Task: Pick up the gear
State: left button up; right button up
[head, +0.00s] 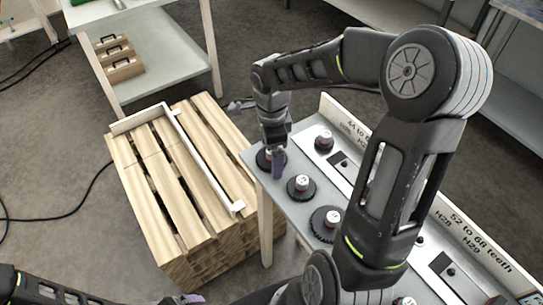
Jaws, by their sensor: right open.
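Several dark gears with pale, red-banded hubs stand on a grey bench (250,165). One gear (263,160) sits at the bench's near left corner, partly hidden by my right gripper (277,167). That gripper is open and points down at this gear; I cannot tell whether its fingers touch it. A second gear (301,189) and a larger third gear (326,224) lie in a row toward the front.
A stack of wooden pallets (165,190) with a white angled frame (205,160) stands left of the bench. Labelled boards (480,250) line the bench's back. A white shelf table (165,65) holds brown boxes (120,68). A cable lies on the floor at left.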

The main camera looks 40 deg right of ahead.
jog(key=shift+c, duration=0.5)
jog(key=c, duration=2)
